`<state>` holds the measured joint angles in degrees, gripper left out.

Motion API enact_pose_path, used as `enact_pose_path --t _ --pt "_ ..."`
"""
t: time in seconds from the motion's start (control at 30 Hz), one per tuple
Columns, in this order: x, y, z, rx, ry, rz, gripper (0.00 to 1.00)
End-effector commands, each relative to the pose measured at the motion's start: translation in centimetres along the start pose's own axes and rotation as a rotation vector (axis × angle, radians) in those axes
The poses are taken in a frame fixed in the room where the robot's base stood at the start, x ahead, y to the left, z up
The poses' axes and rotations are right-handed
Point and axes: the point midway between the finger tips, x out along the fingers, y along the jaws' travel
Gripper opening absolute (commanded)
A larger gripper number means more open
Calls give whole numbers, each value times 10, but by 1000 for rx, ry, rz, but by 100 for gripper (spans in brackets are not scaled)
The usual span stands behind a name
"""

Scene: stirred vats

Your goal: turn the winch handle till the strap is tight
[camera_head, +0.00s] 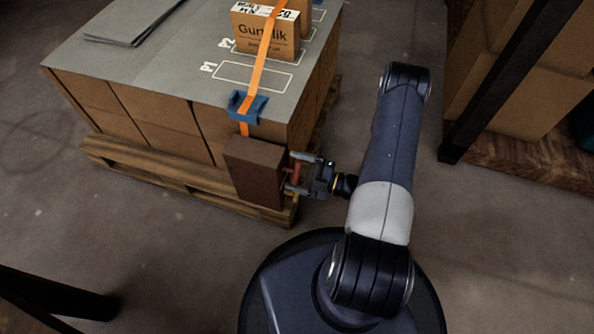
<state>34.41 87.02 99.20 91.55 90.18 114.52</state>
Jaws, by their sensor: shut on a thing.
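The orange strap (255,75) runs down over a small carton and the grey pallet top, through a blue corner piece (247,106), to the winch. The winch shows as a dark brown box (254,172) at the front right corner of the load. The winch handle (296,171) is a reddish bar on the right side of that box. My gripper (297,174) reaches in from the right and is shut on the handle. The fingers partly cover it. From this view I cannot tell how tight the strap is.
The grey sheet (150,60) covers stacked cartons on a wooden pallet (180,180). The small carton (266,38) labelled "Gurtulik" stands on it. A dark rack post (500,80) with cartons is at the right. A dark beam lies at bottom left. The floor between is clear.

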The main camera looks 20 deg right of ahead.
Motion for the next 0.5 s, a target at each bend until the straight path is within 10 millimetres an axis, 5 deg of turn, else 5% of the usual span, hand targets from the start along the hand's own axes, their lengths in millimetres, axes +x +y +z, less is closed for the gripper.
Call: enact_pose_path --t 0.3,0.33,0.5 --pt "-1 -1 1 5 -4 -1 66" --pt "-1 -1 1 5 -4 -1 90" --pt "0 -1 0 4 -2 0 100"
